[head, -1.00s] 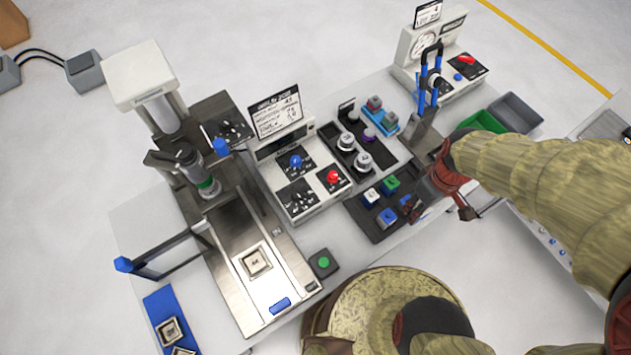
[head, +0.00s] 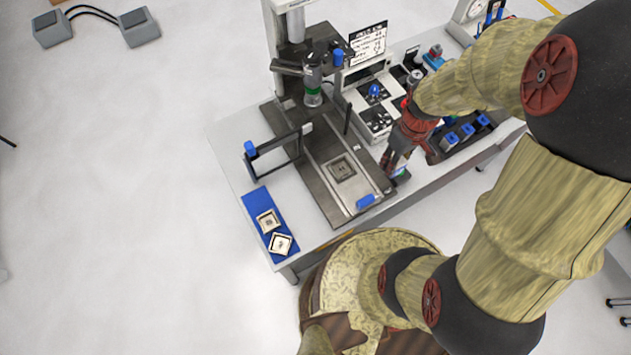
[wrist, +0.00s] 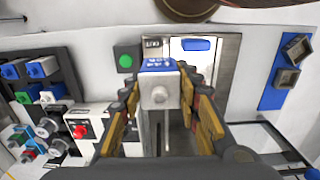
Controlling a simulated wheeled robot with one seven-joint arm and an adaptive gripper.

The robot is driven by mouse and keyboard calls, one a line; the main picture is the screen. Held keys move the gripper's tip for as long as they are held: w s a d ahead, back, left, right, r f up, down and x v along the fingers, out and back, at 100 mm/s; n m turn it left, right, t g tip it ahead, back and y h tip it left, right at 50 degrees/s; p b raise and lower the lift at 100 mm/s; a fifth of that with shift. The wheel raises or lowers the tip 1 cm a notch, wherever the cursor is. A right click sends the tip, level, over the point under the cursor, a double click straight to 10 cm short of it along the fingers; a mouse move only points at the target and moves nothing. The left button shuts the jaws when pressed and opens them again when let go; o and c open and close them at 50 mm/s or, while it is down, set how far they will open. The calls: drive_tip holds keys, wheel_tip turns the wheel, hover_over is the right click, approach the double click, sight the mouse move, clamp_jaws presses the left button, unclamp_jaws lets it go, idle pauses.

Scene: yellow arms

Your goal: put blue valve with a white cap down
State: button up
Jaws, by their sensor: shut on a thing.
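In the head view, my gripper (head: 396,163) points down beside the press's metal bed (head: 318,152), near the front edge of the bench. The held valve is mostly hidden there by my fingers. I cannot tell whether it touches the bench.
A green button (wrist: 125,60) is close to the held valve in the wrist view. The press (head: 312,85) rises behind the bed. A blue tray (head: 256,205) with square parts lies left. More blue-topped parts (head: 467,130) sit right of my gripper.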

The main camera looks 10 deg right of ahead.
drive_tip(key=w+a+f, duration=0.6)
drive_tip(key=a, duration=0.1)
drive_tip(key=w+a+f, duration=0.2)
drive_tip(key=a+f, duration=0.1)
drive_tip(key=a, duration=0.1)
drive_tip(key=shift+w, duration=0.4)
drive_tip(key=shift+w+a+f, duration=0.2)
drive_tip(key=shift+a+f, duration=0.05)
drive_tip(key=shift+f, duration=1.75)
drive_tip(key=shift+f+b, duration=0.1)
drive_tip(key=shift+b, duration=0.2)
drive_tip(key=o, duration=1.2)
